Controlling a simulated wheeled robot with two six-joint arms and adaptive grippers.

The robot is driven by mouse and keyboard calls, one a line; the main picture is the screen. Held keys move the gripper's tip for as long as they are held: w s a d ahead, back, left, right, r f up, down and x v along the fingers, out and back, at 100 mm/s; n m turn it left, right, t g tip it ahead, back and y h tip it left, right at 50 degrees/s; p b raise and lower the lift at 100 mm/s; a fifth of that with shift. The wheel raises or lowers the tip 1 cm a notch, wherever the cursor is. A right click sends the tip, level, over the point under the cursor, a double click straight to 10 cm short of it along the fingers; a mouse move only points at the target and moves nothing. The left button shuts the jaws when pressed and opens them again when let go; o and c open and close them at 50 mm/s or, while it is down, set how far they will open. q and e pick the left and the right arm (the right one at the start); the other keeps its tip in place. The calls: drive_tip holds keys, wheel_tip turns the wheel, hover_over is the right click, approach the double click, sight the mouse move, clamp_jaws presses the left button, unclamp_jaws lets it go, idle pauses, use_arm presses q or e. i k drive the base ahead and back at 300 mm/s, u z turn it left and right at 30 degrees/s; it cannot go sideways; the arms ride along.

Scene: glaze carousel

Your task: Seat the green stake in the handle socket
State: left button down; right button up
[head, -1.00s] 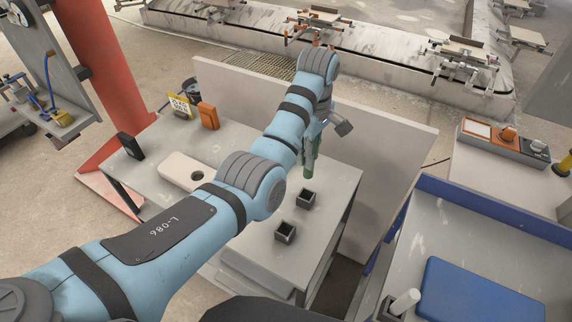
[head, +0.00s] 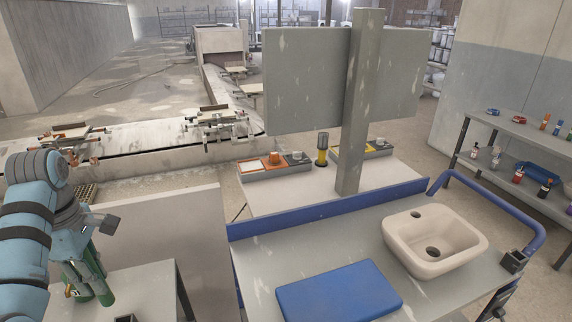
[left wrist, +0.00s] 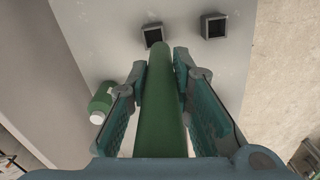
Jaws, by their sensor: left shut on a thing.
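The green stake is long and round. In the left wrist view the stake (left wrist: 162,110) runs lengthwise between the fingers of my left gripper (left wrist: 165,85), which is shut on it. In the head view my left gripper (head: 84,262) is at the lower left, with the stake (head: 104,291) pointing down above the grey table (head: 150,285). Two empty dark square sockets, one left (left wrist: 153,35) and one right (left wrist: 214,26), show beyond the stake's tip. My right gripper is out of view.
A blue-edged bench holds a blue pad (head: 338,292) and a beige basin (head: 435,243). A grey post with panels (head: 355,110) rises behind it. A pale partition (head: 180,235) stands between table and bench. A green cylinder with a white end (left wrist: 101,102) is beside my left gripper.

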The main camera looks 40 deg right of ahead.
sight(268, 252)
drive_tip(key=k, duration=1.25)
drive_tip(key=z, duration=0.85)
drive_tip(key=i, duration=0.9)
drive_tip(key=z, duration=1.6)
drive_tip(key=i, duration=0.6)
drive_tip(key=z, duration=0.7)
